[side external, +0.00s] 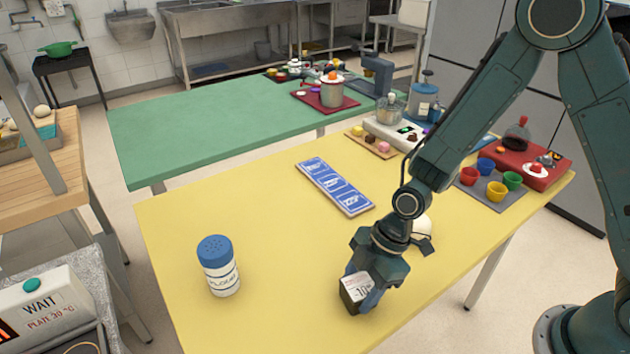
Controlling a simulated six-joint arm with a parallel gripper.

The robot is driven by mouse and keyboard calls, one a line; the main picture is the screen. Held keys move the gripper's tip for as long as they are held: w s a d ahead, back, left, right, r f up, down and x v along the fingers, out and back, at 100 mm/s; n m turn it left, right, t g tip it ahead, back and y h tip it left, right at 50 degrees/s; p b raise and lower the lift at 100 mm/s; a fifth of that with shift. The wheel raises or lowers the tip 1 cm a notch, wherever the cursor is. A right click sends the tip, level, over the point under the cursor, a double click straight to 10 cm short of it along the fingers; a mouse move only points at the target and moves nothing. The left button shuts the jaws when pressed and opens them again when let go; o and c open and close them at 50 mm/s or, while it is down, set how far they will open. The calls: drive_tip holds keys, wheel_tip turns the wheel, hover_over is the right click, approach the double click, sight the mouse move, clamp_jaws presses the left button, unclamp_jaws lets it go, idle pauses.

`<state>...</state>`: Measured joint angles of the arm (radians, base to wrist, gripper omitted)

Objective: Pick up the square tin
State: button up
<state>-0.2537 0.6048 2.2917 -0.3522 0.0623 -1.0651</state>
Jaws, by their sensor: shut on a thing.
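The square tin (353,291) is a small dark box with a pale printed label, near the front edge of the yellow table (240,314). My gripper (367,284) points down over it and is shut on it, with a blue-grey finger showing at its right side. The gripper body hides part of the tin's top and back. I cannot tell whether the tin rests on the table or is slightly raised.
A blue-lidded shaker (219,267) stands left of the tin. A blue panel (334,187) lies farther back. A white rounded object (422,228) is partly behind my gripper. Colored cups (496,190) stand at right. The table's left part is mostly clear.

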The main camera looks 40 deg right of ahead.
sight(359, 285)
drive_tip(key=shift+r, duration=0.2)
wheel_tip(359, 285, up, 20)
drive_tip(key=shift+f, duration=0.15)
idle(0.7)
drive_tip(key=shift+w, duration=0.1)
idle(0.5)
